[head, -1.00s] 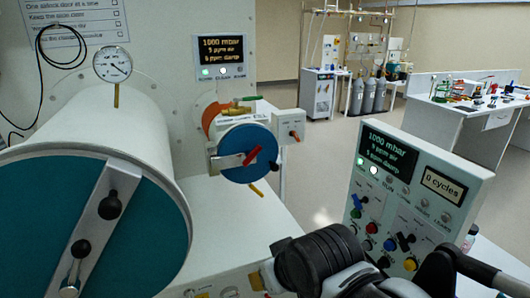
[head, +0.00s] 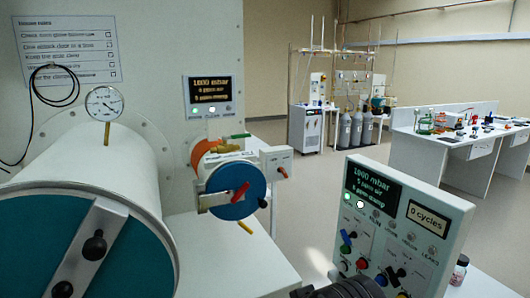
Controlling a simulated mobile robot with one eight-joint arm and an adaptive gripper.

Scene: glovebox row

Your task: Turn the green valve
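A green lever handle (head: 238,136) sticks out at the top of the small antechamber, behind its blue round door (head: 235,192). It lies roughly level and is partly hidden by the chamber fittings. I cannot tell from the pictures which of these is the green valve. My gripper's fingers are not in view; only a dark part of my arm shows at the bottom edge, in front of the panel.
A large antechamber (head: 120,165) with a teal door fills the left. A red handle (head: 240,192) crosses the small door, and a yellow handle (head: 245,227) hangs below. A small bottle (head: 459,270) stands right of the panel. Open floor (head: 315,190) lies behind.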

